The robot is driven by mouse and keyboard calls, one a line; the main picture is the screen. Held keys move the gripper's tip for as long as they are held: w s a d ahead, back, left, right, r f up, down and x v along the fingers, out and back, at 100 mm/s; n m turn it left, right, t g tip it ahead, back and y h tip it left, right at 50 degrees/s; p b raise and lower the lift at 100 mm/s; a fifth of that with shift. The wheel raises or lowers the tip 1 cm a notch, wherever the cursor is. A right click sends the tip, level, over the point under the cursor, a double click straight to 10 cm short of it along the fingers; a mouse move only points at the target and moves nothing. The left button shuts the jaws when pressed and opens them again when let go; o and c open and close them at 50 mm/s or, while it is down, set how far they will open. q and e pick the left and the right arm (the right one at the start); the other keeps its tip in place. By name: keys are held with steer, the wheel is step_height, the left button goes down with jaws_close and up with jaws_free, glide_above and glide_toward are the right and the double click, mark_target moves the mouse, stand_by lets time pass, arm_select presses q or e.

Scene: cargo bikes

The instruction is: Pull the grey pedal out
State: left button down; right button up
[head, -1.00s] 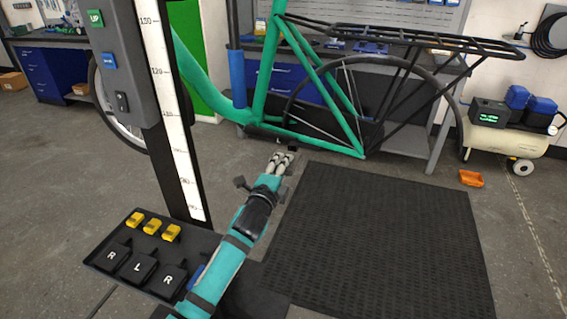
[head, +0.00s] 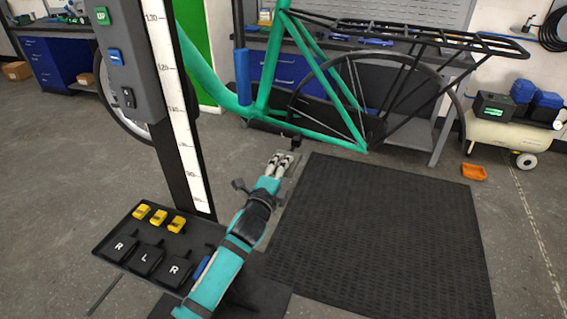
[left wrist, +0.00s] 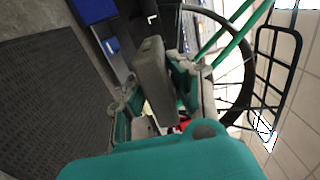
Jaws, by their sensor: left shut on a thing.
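My left gripper (head: 282,160) is low in front of the green bike frame (head: 262,90), just short of the black crank end (head: 295,143). In the left wrist view the grey pedal (left wrist: 152,75) is a flat grey block between the two fingers of my left gripper (left wrist: 158,95), which is shut on it. In the head view the fingers mostly hide the pedal, and a small gap shows between the fingertips and the crank end. My right gripper is not in view.
A black tray (head: 118,251) at the lower left holds black blocks marked R and L, and three yellow pieces (head: 159,218). A post with buttons (head: 114,57) stands above it. A black mat (head: 390,230) covers the floor at right. An orange tray (head: 474,172) lies beyond it.

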arm_select(q)
steer(key=shift+p+v, duration=0.7)
steer(key=shift+v, duration=0.45)
steer(key=shift+s+a+r+p, duration=0.1)
steer(key=shift+s+a+p, duration=0.1)
steer(key=shift+s+p, duration=0.3)
steer(key=shift+s, duration=0.35)
